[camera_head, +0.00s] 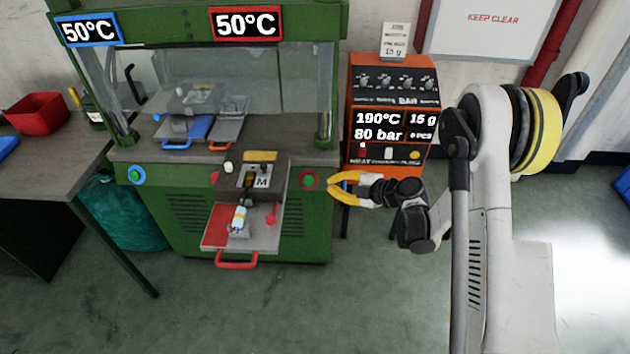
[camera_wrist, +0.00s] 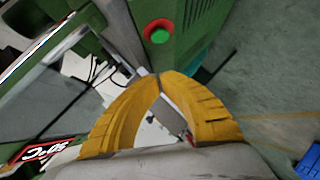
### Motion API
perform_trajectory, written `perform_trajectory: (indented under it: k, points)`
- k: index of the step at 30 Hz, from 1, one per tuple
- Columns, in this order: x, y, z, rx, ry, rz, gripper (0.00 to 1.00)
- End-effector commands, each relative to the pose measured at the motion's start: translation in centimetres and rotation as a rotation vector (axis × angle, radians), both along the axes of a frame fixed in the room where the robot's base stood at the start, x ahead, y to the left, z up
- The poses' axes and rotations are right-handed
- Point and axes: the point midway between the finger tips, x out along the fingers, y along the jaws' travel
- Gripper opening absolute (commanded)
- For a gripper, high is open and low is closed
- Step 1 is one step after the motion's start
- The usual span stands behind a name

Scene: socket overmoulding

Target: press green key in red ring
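The green key in the red ring (camera_head: 309,181) sits on the front of the green press, right of the slide-out tray. It also shows in the wrist view (camera_wrist: 159,35), just beyond the fingertips. My gripper (camera_head: 330,187) is just right of the key in the head view, its yellow fingers pointing left towards it. In the wrist view the fingertips (camera_wrist: 159,74) meet with nothing between them. The tips look apart from the key; the exact gap is hard to tell.
Another green key in a blue ring (camera_head: 136,174) is on the press's left side. A red-handled tray (camera_head: 215,230) sticks out from the press front. An orange machine (camera_head: 393,100) stands behind my gripper. Open floor (camera_head: 350,300) lies in front.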

Motion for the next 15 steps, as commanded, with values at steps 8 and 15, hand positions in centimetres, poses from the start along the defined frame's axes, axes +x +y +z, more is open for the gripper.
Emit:
perform_trajectory:
  k: [8, 15]
  points:
    - [2.2, 3.2, -2.1, 0.0, 0.001, 0.004, 0.0]
    - [5.1, 6.9, -4.3, -0.001, 0.001, 0.003, 0.0]
